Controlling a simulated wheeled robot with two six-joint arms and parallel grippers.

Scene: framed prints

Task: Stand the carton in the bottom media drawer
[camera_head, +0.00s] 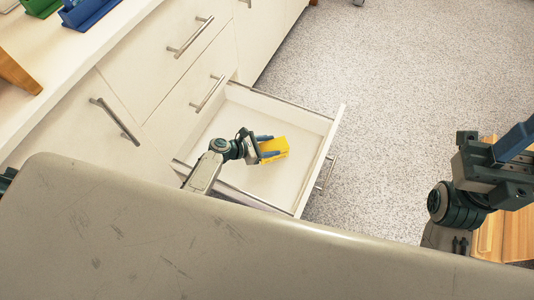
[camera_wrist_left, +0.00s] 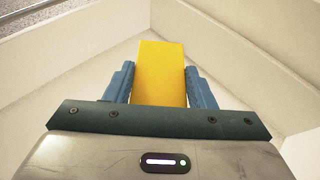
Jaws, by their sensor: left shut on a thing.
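The yellow carton (camera_head: 274,149) is inside the open bottom drawer (camera_head: 290,113), over the white drawer floor. My left gripper (camera_head: 264,147) reaches down into the drawer and is shut on the carton. In the left wrist view the carton (camera_wrist_left: 161,72) sits between the two blue fingers (camera_wrist_left: 160,88), with drawer walls around it. I cannot tell whether the carton's underside touches the drawer floor. My right gripper (camera_head: 507,153) is at the right edge of the head view, outside the drawer; its fingertips are partly cut off.
White cabinet fronts with bar handles (camera_head: 190,37) stand left of and behind the drawer. The counter at upper left holds blue and green holders (camera_head: 85,12). A wooden object (camera_head: 503,235) is under my right arm. Speckled floor (camera_head: 400,80) right of the drawer is clear.

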